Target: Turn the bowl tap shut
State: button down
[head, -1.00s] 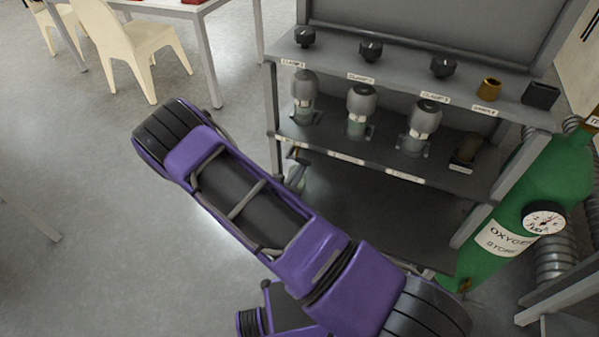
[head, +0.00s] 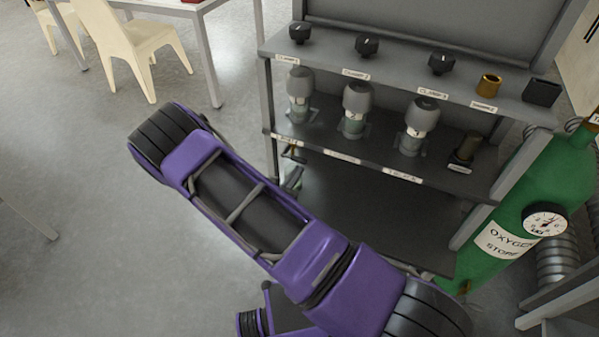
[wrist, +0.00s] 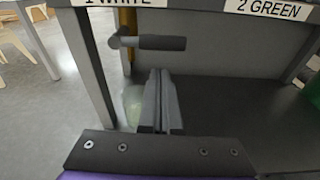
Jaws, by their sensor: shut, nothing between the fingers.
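The tap hangs under the left front edge of the shelf. In the wrist view it has a yellow upright pipe and a dark grey lever (wrist: 160,43) lying crosswise, pointing right. In the head view the tap (head: 291,151) is small, beside the left post. My gripper (wrist: 160,75) is shut and empty, its fingertips just below the lever in the picture; I cannot tell whether they touch. In the head view my gripper (head: 293,180) is partly hidden behind my arm. A pale greenish rounded thing (wrist: 133,103) shows behind the fingers; I cannot tell whether it is the bowl.
The rack's shelf label "1 WHITE" (wrist: 112,3) is above the tap, "2 GREEN" (wrist: 276,8) to the right. A grey post (wrist: 88,60) stands left. Several capped vessels (head: 357,110) stand on the shelf. A green oxygen cylinder (head: 510,215) is at right.

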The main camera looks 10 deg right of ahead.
jog(key=f+v, duration=0.1)
jog(key=v, duration=0.8)
jog(key=shift+s+a+p, duration=0.3)
jog(key=shift+s+p, duration=0.1)
jog(key=shift+p, duration=0.05)
